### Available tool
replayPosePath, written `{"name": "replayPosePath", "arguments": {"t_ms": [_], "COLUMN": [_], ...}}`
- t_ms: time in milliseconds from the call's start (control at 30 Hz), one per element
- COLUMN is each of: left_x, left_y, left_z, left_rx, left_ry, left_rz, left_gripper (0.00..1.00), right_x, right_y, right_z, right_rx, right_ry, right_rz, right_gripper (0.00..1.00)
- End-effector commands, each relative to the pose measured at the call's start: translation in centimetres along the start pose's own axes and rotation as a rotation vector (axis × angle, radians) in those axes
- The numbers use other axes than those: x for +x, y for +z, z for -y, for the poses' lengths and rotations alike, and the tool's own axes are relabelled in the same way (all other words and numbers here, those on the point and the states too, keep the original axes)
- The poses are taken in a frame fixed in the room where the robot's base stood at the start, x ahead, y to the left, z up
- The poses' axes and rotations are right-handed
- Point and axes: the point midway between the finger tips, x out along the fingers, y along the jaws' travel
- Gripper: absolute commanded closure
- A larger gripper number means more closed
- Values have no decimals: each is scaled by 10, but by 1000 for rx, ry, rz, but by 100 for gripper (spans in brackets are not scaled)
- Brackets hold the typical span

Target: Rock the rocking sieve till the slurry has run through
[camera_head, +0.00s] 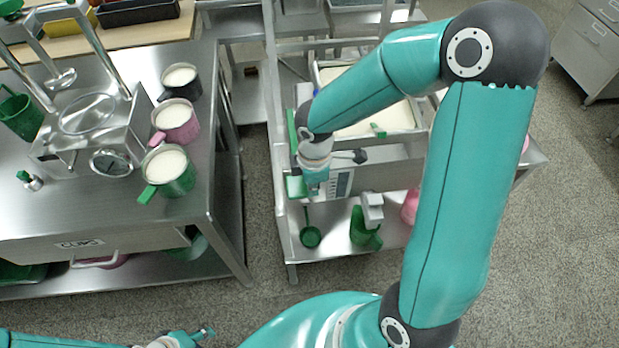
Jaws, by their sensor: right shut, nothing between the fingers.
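What looks like the rocking sieve is a rectangular metal-framed tray (398,117) with a cream surface, set in the steel stand right of the bench. My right forearm crosses in front of it and hides much of it. My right gripper (311,188) points down at the stand's front left corner, beside a green part (295,187) and a panel (339,184). It is shut and empty; I cannot tell whether it touches the stand. My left gripper (204,333) is low at the bottom edge, away from the stand; its fingers are too small to read.
The left bench holds a steel machine (85,125) and cream-filled jugs: black (181,88), pink (178,125) and green (172,178). A green scoop (311,236) and green jug (363,230) are on the stand's lower shelf. Open floor lies between bench and stand.

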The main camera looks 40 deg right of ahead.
Motion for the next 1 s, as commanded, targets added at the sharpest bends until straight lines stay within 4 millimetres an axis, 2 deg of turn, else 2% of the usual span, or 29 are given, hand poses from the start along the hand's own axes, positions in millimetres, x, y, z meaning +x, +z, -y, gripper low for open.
{"name": "replayPosePath", "arguments": {"t_ms": [33, 233, 367, 467, 633, 700, 1000], "left_x": [3, 3, -2, -12, -36, -32, -36], "left_y": [0, 0, 0, 0, 0, 0, 0], "left_z": [1, 1, -1, -4, -13, -11, -13], "left_rx": [0, 0, 0, 0, 0, 0, 0], "left_ry": [0, 0, 0, 0, 0, 0, 0], "left_rz": [-1, -1, -1, -1, -1, -1, -1], "left_gripper": [60, 60, 60, 60, 60, 60, 60], "right_x": [12, 12, 4, -10, -49, -60, -120], "right_y": [2, 2, 1, 0, -3, -3, -4], "right_z": [11, 11, 11, 12, 12, 14, 24], "right_rx": [-4, -3, -3, -5, -4, -2, -4], "right_ry": [-34, -34, -30, -23, 0, 6, 7], "right_rz": [10, 10, 9, 7, 0, -1, -3], "right_gripper": [100, 100, 100, 100, 100, 100, 100]}}
